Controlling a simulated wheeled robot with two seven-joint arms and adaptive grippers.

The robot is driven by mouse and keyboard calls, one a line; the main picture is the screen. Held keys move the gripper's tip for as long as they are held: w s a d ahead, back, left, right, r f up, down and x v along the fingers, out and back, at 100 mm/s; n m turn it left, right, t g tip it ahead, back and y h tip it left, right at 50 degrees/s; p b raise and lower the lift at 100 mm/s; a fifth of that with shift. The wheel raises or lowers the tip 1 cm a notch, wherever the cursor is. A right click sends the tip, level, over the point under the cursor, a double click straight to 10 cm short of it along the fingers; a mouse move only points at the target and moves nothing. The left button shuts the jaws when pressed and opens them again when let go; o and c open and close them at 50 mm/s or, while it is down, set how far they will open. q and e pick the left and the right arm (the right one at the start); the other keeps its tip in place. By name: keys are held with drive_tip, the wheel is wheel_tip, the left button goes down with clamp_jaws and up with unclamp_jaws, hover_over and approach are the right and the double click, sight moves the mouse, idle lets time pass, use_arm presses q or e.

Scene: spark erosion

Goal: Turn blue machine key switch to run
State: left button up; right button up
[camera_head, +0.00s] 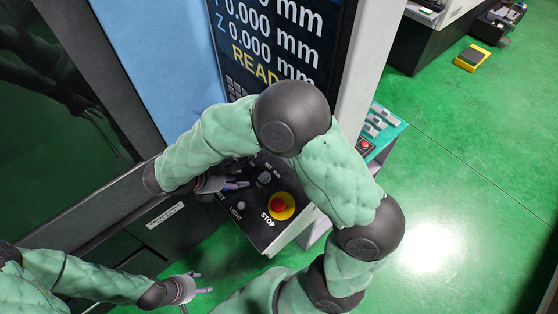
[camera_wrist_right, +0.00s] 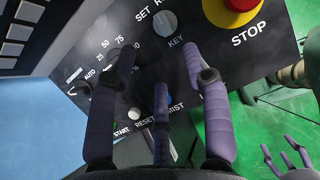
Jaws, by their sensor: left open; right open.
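The blue machine (camera_head: 118,60) fills the upper left of the head view, with a dark control panel below its screen. The key switch (camera_wrist_right: 166,23) is a round grey knob between the labels SET R… and KEY in the right wrist view. It also shows in the head view (camera_head: 265,178). I cannot tell which way it points. My right gripper (camera_head: 238,184) hovers over the panel, open and empty. In the right wrist view, its purple fingertips (camera_wrist_right: 158,58) are just below the key switch, apart from it. My left gripper (camera_head: 203,282) is open and empty, low and off the panel.
A red STOP button on a yellow ring (camera_head: 279,207) sits near the key switch. A dial (camera_wrist_right: 108,58) and START and RESET buttons are nearby. A teal panel (camera_head: 382,126) stands to the right. Green floor (camera_head: 470,170) is open on the right.

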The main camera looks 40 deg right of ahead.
sight(261, 175)
drive_tip(key=x, duration=1)
drive_tip(key=shift+f+p, duration=0.2)
drive_tip(key=shift+p, duration=0.15)
clamp_jaws()
